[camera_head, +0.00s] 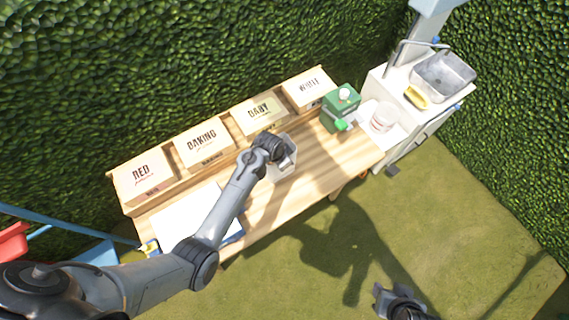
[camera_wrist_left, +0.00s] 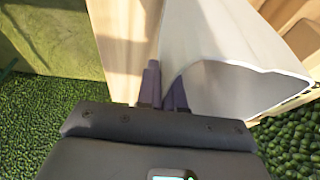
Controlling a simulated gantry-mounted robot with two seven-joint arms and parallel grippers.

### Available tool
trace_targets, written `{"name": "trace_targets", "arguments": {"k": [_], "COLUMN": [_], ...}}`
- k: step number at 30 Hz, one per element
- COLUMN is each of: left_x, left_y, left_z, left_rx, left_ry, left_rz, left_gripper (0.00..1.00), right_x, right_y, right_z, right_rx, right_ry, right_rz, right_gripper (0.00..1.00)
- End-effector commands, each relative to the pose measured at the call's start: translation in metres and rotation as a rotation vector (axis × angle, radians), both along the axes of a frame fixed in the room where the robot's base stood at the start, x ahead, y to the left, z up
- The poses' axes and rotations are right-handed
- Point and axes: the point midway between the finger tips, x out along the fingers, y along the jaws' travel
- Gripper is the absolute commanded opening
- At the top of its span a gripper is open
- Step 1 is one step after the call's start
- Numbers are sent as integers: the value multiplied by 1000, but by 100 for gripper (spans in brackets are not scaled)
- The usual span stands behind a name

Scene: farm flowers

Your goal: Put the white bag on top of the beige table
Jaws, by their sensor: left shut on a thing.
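The white bag (camera_head: 284,162) is over the middle of the beige wooden table (camera_head: 318,165) in the head view, partly hidden by my left wrist. In the left wrist view the bag (camera_wrist_left: 225,45) is large, with its open mouth and pale rim toward the camera. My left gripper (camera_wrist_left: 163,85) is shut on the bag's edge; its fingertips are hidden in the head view. I cannot tell whether the bag's underside touches the tabletop. My right gripper (camera_head: 392,295) is empty above the grass at the bottom, away from the table; its finger gap is unclear.
Several labelled boxes (camera_head: 202,143) line the table's back edge. A white sheet or board (camera_head: 185,222) lies at the left end. A green device (camera_head: 341,107) and a white tub (camera_head: 384,117) stand to the right. A sink (camera_head: 443,76) is beyond; grass (camera_head: 440,220) is open in front.

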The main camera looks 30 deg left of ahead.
Motion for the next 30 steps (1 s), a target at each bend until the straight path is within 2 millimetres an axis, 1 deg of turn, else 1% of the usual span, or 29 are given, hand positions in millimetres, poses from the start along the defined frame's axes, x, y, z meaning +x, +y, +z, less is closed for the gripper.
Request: {"name": "trace_targets", "arguments": {"k": [3,7,20,21,26,30], "left_x": [0,0,0,-1,-1,-1], "left_y": [0,0,0,0,0,0], "left_z": [-14,-25,-30,-32,-31,-31], "left_rx": [1,1,1,0,0,0], "left_ry": [1,0,-2,1,1,1], "left_rz": [0,0,1,1,1,1], "left_gripper": [0,0,0,8,32,32], "right_x": [0,0,0,0,0,0], "right_y": [1,1,2,1,1,0], "right_z": [2,2,1,1,1,1], "right_rx": [3,5,6,6,3,-1], "right_ry": [-1,0,-1,-1,-1,-1], "right_rz": [-1,-4,-3,-3,-1,1], "right_gripper": [43,43,43,43,43,43]}}
